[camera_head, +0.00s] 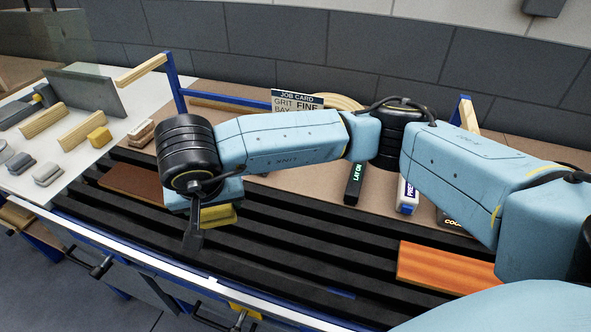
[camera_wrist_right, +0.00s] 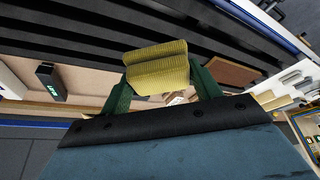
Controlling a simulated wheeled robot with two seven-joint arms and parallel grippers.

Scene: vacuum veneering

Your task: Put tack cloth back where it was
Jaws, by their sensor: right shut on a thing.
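The tack cloth is a folded yellow, ribbed pad (camera_wrist_right: 158,68) in the right wrist view. It also shows in the head view as a yellow piece (camera_head: 219,216) under my right wrist. My right gripper (camera_wrist_right: 161,82) is shut on it, with a green finger on each side. The cloth is held over the black slatted bed (camera_head: 290,250); the gap beneath it is hard to judge. In the head view my right wrist and arm hide most of the gripper and part of the bed. My left gripper is in neither view.
A white surface (camera_head: 58,188) at the left holds wood strips, a yellow block (camera_head: 99,137) and several small blocks. A brown panel (camera_head: 135,182) and an orange wood panel (camera_head: 445,267) lie on the slats. A job card (camera_head: 297,101) stands behind my arm.

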